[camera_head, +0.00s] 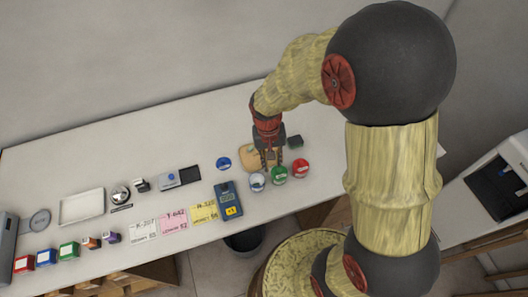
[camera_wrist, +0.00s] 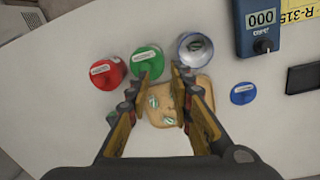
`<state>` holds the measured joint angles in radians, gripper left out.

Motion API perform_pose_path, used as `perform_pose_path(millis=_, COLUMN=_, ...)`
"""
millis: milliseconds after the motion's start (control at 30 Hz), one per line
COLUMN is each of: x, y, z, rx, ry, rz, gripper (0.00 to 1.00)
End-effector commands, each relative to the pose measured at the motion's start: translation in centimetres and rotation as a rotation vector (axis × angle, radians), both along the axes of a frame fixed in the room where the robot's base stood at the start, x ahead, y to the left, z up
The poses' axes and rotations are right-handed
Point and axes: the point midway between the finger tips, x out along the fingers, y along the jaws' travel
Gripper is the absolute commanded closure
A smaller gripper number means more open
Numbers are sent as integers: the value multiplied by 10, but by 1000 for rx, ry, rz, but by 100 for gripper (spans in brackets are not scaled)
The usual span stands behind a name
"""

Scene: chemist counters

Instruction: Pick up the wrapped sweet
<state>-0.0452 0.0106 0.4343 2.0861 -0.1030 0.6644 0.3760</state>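Small green-and-white pieces that look like wrapped sweets show in the wrist view. One (camera_wrist: 153,101) and another (camera_wrist: 169,121) lie on a tan wooden board (camera_wrist: 206,88), between my fingers in the picture. Another such piece (camera_wrist: 196,45) shows inside an open, pale round jar (camera_wrist: 182,57). I cannot tell which one the task means. My gripper (camera_wrist: 160,74) is open, with nothing between its fingertips. In the head view, my gripper (camera_head: 271,161) points down over the board (camera_head: 247,152), behind the jars; the sweets are too small to make out there.
A green-lidded jar (camera_wrist: 147,62) and a red-lidded jar (camera_wrist: 105,70) stand close beside the open jar. A loose blue lid (camera_wrist: 243,93) lies beside the board. A blue meter (camera_head: 228,200), paper cards (camera_head: 174,221) and a white tray (camera_head: 82,206) occupy the counter to the left.

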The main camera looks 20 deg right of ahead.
Motion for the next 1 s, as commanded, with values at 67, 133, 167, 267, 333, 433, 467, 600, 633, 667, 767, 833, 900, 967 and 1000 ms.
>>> perform_pose_path(millis=67, x=16, y=0, z=-13, rx=-8, ry=-11, rz=-68, gripper=78)
perform_pose_path(millis=133, x=36, y=0, z=-25, rx=-10, ry=-52, rz=-137, gripper=78)
perform_pose_path(millis=167, x=44, y=0, z=-25, rx=-9, ry=-76, rz=-164, gripper=78)
perform_pose_path(millis=267, x=66, y=1, z=-19, rx=-1, ry=-141, rz=-245, gripper=78)
perform_pose_path(millis=333, x=70, y=1, z=-19, rx=3, ry=-159, rz=-289, gripper=78)
perform_pose_path(millis=433, x=72, y=1, z=-20, rx=7, ry=-170, rz=-328, gripper=78)
perform_pose_path(millis=467, x=72, y=1, z=-22, rx=7, ry=-170, rz=-334, gripper=78)
perform_pose_path(millis=600, x=72, y=1, z=-37, rx=7, ry=-168, rz=-337, gripper=78)
perform_pose_path(millis=633, x=73, y=1, z=-40, rx=7, ry=-168, rz=-337, gripper=78)
perform_pose_path(millis=667, x=73, y=0, z=-42, rx=7, ry=-169, rz=-337, gripper=78)
perform_pose_path(millis=767, x=73, y=1, z=-48, rx=7, ry=-169, rz=-336, gripper=78)
perform_pose_path(millis=833, x=73, y=1, z=-54, rx=8, ry=-168, rz=-336, gripper=78)
perform_pose_path(millis=900, x=71, y=2, z=-63, rx=7, ry=-167, rz=-337, gripper=78)
perform_pose_path(millis=967, x=71, y=3, z=-72, rx=7, ry=-166, rz=-336, gripper=78)
perform_pose_path(millis=1000, x=71, y=4, z=-78, rx=7, ry=-166, rz=-335, gripper=78)
